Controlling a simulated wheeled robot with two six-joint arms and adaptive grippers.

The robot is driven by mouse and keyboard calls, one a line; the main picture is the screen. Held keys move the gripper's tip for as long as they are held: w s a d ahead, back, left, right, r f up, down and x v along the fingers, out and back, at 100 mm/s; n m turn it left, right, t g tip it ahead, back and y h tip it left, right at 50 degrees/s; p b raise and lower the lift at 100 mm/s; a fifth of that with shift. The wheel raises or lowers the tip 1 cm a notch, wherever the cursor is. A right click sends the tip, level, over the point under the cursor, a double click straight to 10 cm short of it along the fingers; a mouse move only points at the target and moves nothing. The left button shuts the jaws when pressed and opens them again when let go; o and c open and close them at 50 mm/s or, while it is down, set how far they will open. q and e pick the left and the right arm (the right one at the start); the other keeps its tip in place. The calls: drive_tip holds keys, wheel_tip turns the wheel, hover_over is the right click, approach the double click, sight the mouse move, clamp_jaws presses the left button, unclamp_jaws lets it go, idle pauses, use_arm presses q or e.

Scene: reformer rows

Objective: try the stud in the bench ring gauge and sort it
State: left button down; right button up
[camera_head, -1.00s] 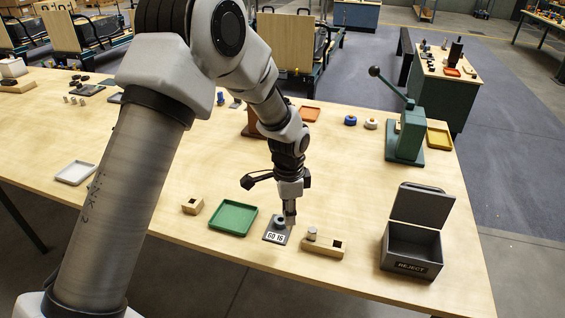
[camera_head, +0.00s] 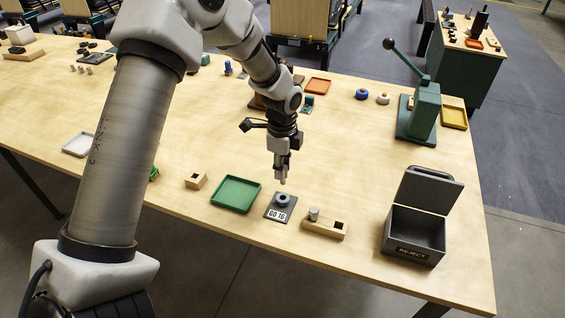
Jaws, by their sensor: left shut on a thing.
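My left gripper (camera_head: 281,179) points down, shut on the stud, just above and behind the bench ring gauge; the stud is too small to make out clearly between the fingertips. The ring gauge (camera_head: 283,200) is a grey ring on a dark plate marked "GO 16". To its right a wooden block (camera_head: 322,226) holds a grey cylindrical piece (camera_head: 314,213) at its left end and has an empty square hole at its right end. The green tray (camera_head: 236,193) left of the gauge is empty. The grey REJECT bin (camera_head: 413,252) at the right has its lid up. My right gripper is out of view.
A small wooden block (camera_head: 196,180) stands left of the green tray. A green lever press (camera_head: 420,112) and a yellow tray (camera_head: 454,118) stand at the back right. An orange tray (camera_head: 318,86) lies behind my arm. The table is clear between gauge and press.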

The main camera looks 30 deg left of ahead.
sight(282, 183)
use_arm(q)
drive_tip(key=shift+f+b, duration=0.8)
drive_tip(key=shift+f, duration=2)
drive_tip(key=shift+p, duration=0.4)
drive_tip(key=shift+f+b, duration=0.55)
drive_tip(key=shift+f, duration=0.55)
drive_tip(key=shift+r, duration=0.15)
drive_tip(key=shift+r+p, duration=3.4)
drive_tip(key=shift+r, duration=0.05)
